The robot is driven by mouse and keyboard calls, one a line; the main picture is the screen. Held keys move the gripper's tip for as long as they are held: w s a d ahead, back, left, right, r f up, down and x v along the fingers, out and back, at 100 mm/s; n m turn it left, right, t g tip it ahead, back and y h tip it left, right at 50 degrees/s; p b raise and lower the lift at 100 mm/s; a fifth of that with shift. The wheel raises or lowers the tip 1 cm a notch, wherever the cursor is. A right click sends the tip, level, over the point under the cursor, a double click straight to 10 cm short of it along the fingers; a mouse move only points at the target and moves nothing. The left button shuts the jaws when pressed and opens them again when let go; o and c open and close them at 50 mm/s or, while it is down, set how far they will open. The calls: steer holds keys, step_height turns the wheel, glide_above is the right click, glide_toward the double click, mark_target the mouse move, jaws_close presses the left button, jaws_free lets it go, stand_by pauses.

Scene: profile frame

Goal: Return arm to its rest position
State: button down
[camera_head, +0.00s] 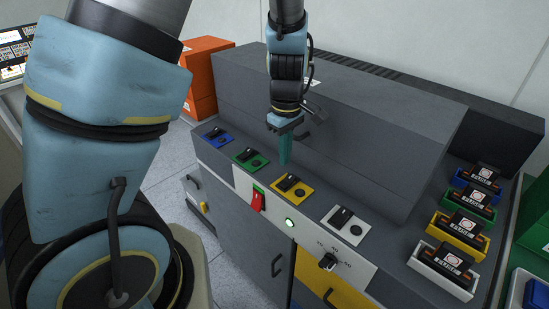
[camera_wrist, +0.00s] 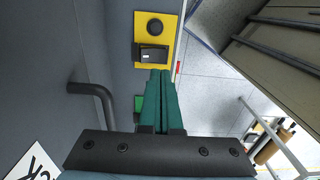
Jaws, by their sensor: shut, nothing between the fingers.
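My gripper (camera_head: 284,152) points down over the sloped panel of a grey machine (camera_head: 350,125). Its green fingers are shut together with nothing between them, and they also show in the wrist view (camera_wrist: 160,90). In the head view the fingertips are near the green plate (camera_head: 251,157) and the yellow plate (camera_head: 292,187), just behind them. I cannot tell whether the fingertips touch the panel. In the wrist view the yellow plate (camera_wrist: 155,28) with its black switch lies beyond the fingertips. My blue arm links fill the left of the head view.
Several coloured trays with black boxes (camera_head: 454,260) stand at right. An orange cabinet (camera_head: 205,75) stands behind. Open floor (camera_head: 172,155) shows at left.

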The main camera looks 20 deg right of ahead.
steer(key=a+r+m, duration=0.3)
steer(key=a+r, duration=0.1)
steer(key=a, duration=0.8)
steer(key=w+a+r+m+t, duration=0.1)
steer(key=a+r+m, duration=0.3)
steer(key=a, duration=0.9)
steer(key=shift+a+r+t, duration=0.2)
steer(key=shift+r+t, duration=0.1)
steer(key=shift+r, duration=0.15)
steer(key=shift+w, duration=0.15)
